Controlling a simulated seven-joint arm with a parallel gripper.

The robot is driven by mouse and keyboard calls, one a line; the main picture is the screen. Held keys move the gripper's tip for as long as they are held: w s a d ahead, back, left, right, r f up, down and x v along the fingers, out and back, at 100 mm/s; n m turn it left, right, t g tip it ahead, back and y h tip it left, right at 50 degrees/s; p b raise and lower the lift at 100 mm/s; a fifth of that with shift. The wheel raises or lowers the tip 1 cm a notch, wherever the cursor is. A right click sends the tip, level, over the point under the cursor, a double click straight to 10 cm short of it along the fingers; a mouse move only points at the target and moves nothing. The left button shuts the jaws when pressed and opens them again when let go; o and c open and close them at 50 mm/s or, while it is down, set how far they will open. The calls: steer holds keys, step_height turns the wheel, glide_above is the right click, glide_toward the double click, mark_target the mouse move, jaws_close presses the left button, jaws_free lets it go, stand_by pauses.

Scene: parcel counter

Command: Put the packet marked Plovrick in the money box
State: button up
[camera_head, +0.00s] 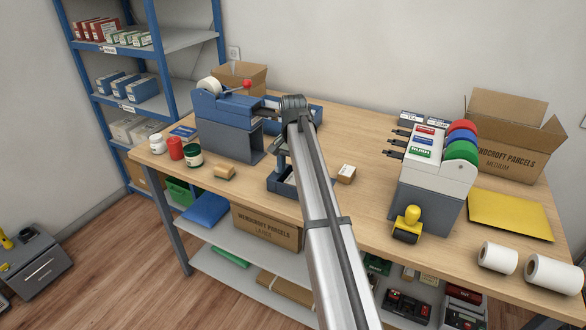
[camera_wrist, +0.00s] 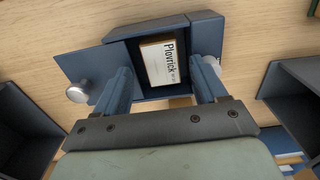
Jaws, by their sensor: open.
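The packet marked Plovrick (camera_wrist: 164,62), white with a tan edge, lies inside the dark interior of an open blue box in the wrist view. This box (camera_wrist: 202,30), which looks like the money box, has a flap or panel with a round silver knob (camera_wrist: 78,92) at its left. In the head view the blue box (camera_head: 280,187) stands on the counter, partly hidden by my arm. My gripper (camera_wrist: 160,85) is open, its two fingers apart on either side of the packet's lower end, and I see no contact. The fingertips are mostly hidden in the head view.
A small carton (camera_head: 346,174) stands right of the box, and a tan packet (camera_head: 224,172) lies left. A blue-grey machine (camera_head: 222,110) with a red-knobbed lever stands behind left. A label dispenser (camera_head: 432,165) and yellow-handled stamp (camera_head: 408,222) stand right. Bare counter lies between.

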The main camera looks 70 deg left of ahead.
steer(key=shift+a, duration=0.1)
step_height(320, 180, up, 14)
stand_by(0.7)
steer(key=shift+f, duration=0.1)
stand_by(0.6)
